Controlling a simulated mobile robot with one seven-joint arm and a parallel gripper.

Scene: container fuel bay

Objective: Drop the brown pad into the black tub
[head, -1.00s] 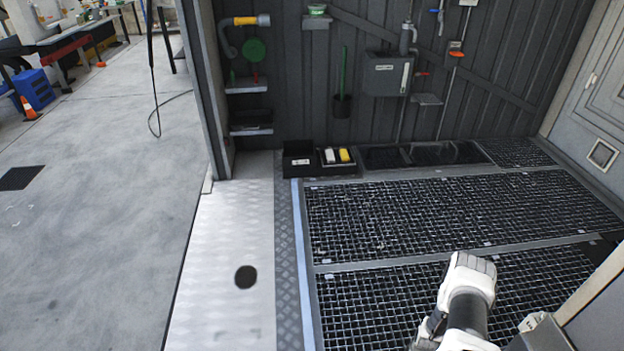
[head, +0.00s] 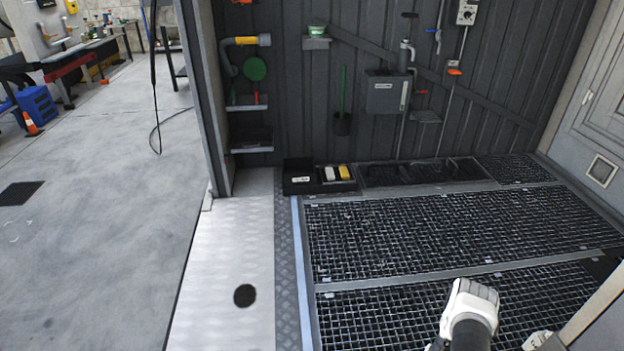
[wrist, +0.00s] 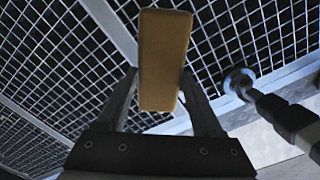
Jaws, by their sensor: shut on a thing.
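The brown pad (wrist: 164,62) is a tan-brown block between the fingers of my gripper (wrist: 163,92) in the wrist view. The gripper is shut on it and holds it over the grating. In the head view my white arm shows at the lower right, but the fingers and the pad do not show there. The black tub (head: 299,187), an open box with a white label, stands on the floor by the back wall, left of centre, well away from my arm. The inside of the tub is dark.
Beside the tub is a black tray (head: 338,186) with a white and a yellow item. Metal grating (head: 450,235) covers the bay floor and is clear. A wall-mounted grey box (head: 386,92) hangs on the back wall. A grey door (head: 590,130) is at right.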

